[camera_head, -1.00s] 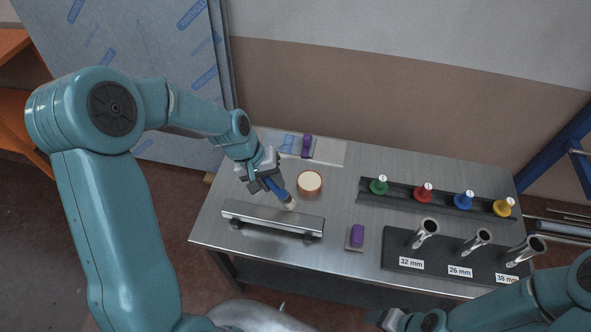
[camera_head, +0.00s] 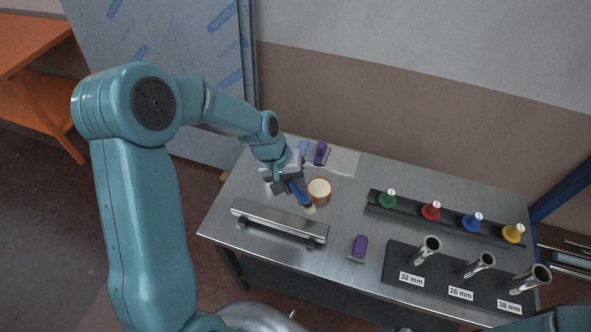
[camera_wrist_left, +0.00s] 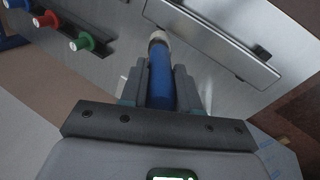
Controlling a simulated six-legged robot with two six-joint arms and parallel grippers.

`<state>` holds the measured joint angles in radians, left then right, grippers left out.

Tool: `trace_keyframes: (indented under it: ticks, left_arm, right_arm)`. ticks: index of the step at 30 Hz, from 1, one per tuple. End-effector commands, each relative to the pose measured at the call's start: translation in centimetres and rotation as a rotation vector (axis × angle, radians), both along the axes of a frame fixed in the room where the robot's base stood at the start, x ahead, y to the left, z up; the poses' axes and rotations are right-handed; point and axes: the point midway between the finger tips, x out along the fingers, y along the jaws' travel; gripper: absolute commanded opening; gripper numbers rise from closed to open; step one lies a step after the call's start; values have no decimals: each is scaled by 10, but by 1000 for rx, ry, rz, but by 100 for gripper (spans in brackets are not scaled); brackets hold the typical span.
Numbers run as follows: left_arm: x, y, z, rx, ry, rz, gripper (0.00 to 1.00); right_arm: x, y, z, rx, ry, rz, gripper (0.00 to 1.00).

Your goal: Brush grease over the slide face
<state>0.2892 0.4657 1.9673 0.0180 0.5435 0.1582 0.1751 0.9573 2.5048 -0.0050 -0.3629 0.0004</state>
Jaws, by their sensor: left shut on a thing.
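My left gripper (camera_head: 290,187) is shut on the blue handle of a brush (camera_head: 298,192). The brush tilts down, with its pale bristle end toward the right. The brush also shows in the left wrist view (camera_wrist_left: 161,82), between the fingers. The slide (camera_head: 278,219), a long bright metal bar, lies at the table's front left, just in front of the brush; it shows in the left wrist view (camera_wrist_left: 215,45) too. I cannot tell whether the bristles touch anything. A round orange-brown pot (camera_head: 319,191) with cream-coloured contents stands just behind the bristles. My right gripper is out of view.
A purple-handled block (camera_head: 360,246) stands right of the slide, another (camera_head: 321,153) at the back. A rack (camera_head: 450,215) with several coloured knobs and a labelled black stand (camera_head: 400,262) with metal tubes fill the right side. A wall is behind.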

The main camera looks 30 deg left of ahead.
Motion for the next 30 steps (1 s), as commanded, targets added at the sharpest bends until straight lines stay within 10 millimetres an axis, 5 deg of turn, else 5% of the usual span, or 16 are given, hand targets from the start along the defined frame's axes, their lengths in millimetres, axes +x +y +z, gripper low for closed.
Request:
trace_keyframes:
  ticks: [15, 30]
  left_arm:
    - [4, -3, 48, 0, -1, -5, 0]
    - [4, -3, 50, 0, -1, -5, 0]
  right_arm:
    - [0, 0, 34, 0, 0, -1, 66]
    - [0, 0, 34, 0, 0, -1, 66]
